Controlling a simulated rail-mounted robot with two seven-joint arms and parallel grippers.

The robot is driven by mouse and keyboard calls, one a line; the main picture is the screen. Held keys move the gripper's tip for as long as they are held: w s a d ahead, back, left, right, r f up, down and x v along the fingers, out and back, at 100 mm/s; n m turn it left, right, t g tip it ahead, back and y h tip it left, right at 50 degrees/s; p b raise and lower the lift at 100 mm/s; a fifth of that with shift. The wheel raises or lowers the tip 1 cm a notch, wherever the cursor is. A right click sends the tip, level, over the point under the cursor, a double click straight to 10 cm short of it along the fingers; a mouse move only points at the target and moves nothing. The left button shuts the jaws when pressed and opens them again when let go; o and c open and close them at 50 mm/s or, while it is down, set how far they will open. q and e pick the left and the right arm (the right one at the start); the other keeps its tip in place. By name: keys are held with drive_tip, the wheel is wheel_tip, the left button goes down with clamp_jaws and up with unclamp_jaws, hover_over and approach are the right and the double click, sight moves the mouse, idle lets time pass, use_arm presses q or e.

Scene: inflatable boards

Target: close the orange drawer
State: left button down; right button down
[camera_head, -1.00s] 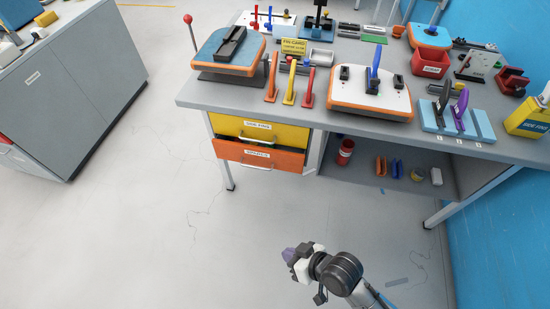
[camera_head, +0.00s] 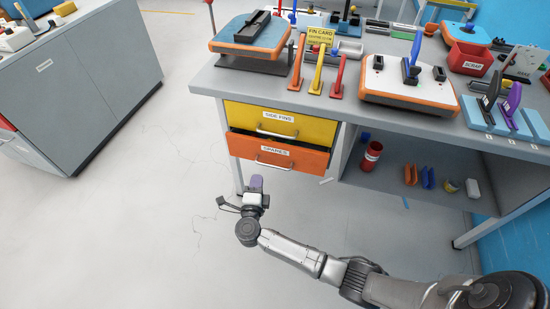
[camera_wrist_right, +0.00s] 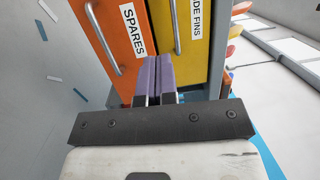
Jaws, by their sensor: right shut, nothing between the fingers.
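The orange drawer (camera_head: 280,155), labelled SPARES, sits under the yellow drawer (camera_head: 290,123) in the grey workbench. It stands out a little past the yellow one, with a dark gap along its top edge. Its metal handle (camera_head: 272,164) runs across the front. In the right wrist view the orange front (camera_wrist_right: 108,35) and its handle (camera_wrist_right: 108,45) appear turned on their side. My right gripper (camera_head: 256,183) is shut and empty, in front of and below the orange drawer; its purple fingers (camera_wrist_right: 155,75) point toward the drawer fronts. Whether they touch is unclear. My left gripper is out of view.
The workbench top (camera_head: 215,86) overhangs the drawers and carries boards, fins and a red scrap bin (camera_head: 468,58). An open shelf (camera_head: 395,195) right of the drawers holds a red can (camera_head: 371,156) and small parts. The floor in front is clear.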

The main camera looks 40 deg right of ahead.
wheel_tip(320, 180, down, 2)
drive_tip(key=d+m+g+h, duration=0.1)
drive_tip(key=d+m+g, duration=0.1)
drive_tip(key=g, duration=0.1)
drive_tip(key=b, duration=0.6)
approach(277, 148)
drive_tip(key=x, duration=0.5)
drive_tip(key=shift+w+d+f, duration=0.1)
drive_tip(key=shift+w+d, duration=0.1)
drive_tip(key=shift+w, duration=0.05)
drive_tip(key=shift+b+x, duration=0.6)
drive_tip(key=shift+x, duration=0.4)
